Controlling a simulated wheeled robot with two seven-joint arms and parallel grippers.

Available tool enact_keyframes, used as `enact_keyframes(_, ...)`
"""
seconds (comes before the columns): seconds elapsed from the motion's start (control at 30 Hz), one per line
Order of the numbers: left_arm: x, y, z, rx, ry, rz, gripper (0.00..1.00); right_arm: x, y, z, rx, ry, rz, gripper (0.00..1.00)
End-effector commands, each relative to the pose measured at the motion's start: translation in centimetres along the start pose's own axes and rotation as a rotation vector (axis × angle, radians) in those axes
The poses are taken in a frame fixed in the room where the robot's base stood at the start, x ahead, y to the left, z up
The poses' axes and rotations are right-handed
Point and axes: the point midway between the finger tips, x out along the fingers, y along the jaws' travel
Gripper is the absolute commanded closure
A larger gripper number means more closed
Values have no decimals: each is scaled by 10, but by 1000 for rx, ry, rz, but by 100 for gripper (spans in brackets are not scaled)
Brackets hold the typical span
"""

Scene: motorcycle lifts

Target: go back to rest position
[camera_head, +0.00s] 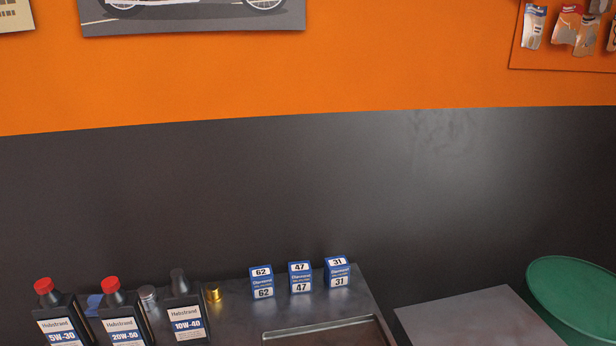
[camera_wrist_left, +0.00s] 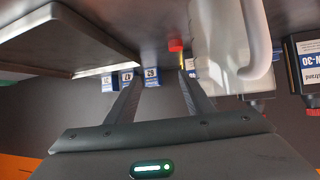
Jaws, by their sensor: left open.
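My left gripper (camera_wrist_left: 161,78) is open in the left wrist view, with its two dark fingers apart and nothing held between them. This view is upside down. Small blue-and-white boxes (camera_wrist_left: 151,77) show beyond the fingertips, one of them lined up with the gap. In the head view neither gripper shows. There, three boxes marked 62 (camera_head: 261,282), 47 (camera_head: 300,277) and 31 (camera_head: 337,271) stand in a row on the grey bench top (camera_head: 235,318). My right gripper is in neither view.
Black oil bottles, 5W-30 (camera_head: 62,318), 20W-50 (camera_head: 123,318) and 10W-40 (camera_head: 186,316), stand at the left, near a gold cylinder (camera_head: 214,295). A tray (camera_head: 325,328) lies in front of the boxes. A pale jug (camera_wrist_left: 222,45) is close to my left gripper. A green drum (camera_head: 570,295) stands right.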

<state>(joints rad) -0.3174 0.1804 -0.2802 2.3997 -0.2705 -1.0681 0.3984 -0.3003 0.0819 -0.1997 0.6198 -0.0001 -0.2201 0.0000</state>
Motion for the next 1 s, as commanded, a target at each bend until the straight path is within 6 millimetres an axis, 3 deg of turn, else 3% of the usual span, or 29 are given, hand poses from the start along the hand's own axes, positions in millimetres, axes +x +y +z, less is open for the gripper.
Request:
enact_keyframes(0.03,-8,-6,27,14,-85,-11,52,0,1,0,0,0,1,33)
enact_keyframes(0.1,-20,-14,62,42,-200,-16,52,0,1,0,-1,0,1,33)
enact_keyframes(0.2,-38,-21,99,74,-328,-13,52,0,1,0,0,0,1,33)
enact_keyframes(0.4,-72,-28,152,126,-519,14,52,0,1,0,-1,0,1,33)
enact_keyframes(0.67,-116,-32,202,177,-714,67,52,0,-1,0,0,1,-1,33)
enact_keyframes(1.0,-68,-31,261,185,-747,74,52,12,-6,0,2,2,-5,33)
